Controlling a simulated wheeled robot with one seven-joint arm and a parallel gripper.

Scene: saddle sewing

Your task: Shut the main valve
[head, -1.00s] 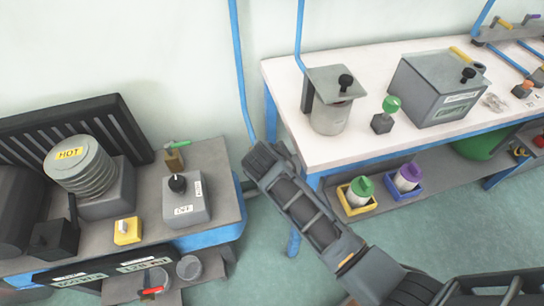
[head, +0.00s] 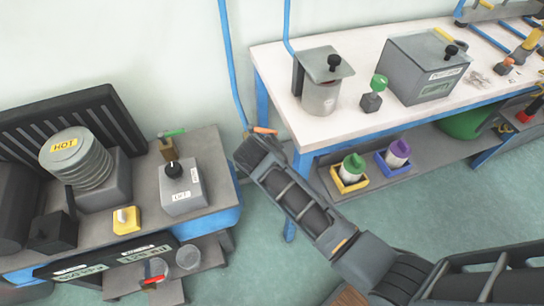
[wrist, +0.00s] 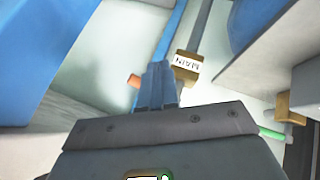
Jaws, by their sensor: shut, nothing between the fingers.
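A brass valve body (wrist: 187,66) with a small upside-down label, apparently reading MAIN, sits on a grey pipe in the wrist view. Its orange handle (wrist: 134,80) shows to the left of my fingers, which hide its middle part.
A second brass valve (wrist: 291,106) with a green handle (wrist: 270,133) is at the right in the wrist view. In the head view, a bench (head: 222,165) with a hot coil unit (head: 82,158) stands left, and a white table (head: 300,125) stands right.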

